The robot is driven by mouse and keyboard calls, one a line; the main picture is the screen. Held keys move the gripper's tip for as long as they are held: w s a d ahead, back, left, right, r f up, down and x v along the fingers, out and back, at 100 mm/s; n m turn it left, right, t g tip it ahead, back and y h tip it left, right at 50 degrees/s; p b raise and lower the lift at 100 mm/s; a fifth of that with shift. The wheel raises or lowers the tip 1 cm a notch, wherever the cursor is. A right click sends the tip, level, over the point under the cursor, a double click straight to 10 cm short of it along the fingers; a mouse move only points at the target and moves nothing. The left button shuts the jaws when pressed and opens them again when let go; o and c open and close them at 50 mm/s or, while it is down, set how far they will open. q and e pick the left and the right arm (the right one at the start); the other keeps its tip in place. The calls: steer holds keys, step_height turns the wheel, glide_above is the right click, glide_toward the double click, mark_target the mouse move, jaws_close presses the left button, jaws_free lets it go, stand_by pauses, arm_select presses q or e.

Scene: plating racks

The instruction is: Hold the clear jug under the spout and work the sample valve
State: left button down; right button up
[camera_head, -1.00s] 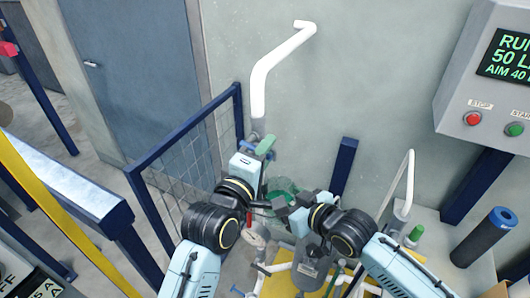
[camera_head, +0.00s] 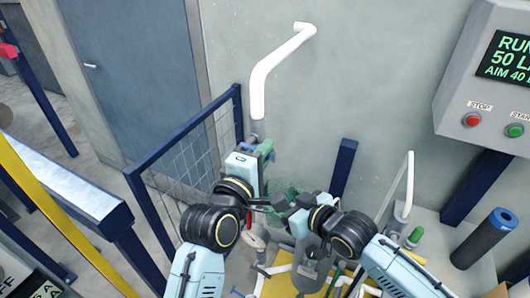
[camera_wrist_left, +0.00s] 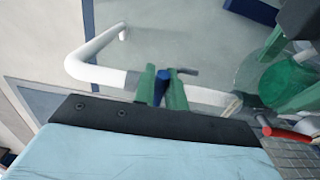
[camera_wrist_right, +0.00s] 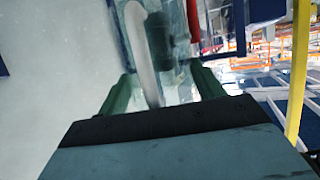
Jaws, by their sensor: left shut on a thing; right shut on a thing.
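My left gripper (camera_head: 267,151) is at the pipework below the white pipe. Its green fingers are closed on a blue valve handle, which shows between them in the left wrist view (camera_wrist_left: 161,87). My right gripper (camera_head: 284,190) is lower and to the right. In the right wrist view its green fingers stand either side of the pale curved handle (camera_wrist_right: 143,45) of the clear jug (camera_wrist_right: 172,55), and it holds the jug by it. A red part (camera_wrist_right: 193,18) shows beyond the jug. The spout and the jug's contents cannot be made out.
A white pipe (camera_head: 262,85) rises along the wall. A blue mesh fence (camera_head: 185,165) stands left. A grey panel (camera_head: 462,90) with a display, red stop and green start buttons is upper right. A dark cylinder (camera_head: 483,238) stands right. A round gauge (camera_head: 254,240) sits below the grippers.

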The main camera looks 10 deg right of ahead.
arm_select(q)
steer(key=c, duration=1.5)
jaws_free()
arm_select(e)
steer(key=shift+r, duration=0.1)
arm_select(q)
steer(key=shift+o, duration=0.2)
steer(key=v, duration=1.2)
step_height(320, 180, up, 7)
steer(key=p, duration=0.6)
steer(key=shift+f, duration=0.25)
arm_select(e)
steer(key=s+a, duration=0.4)
steer(key=s, duration=0.7)
steer(key=shift+s+a, duration=0.15)
steer(key=shift+s, duration=0.15)
arm_select(q)
steer(key=shift+f, duration=0.1)
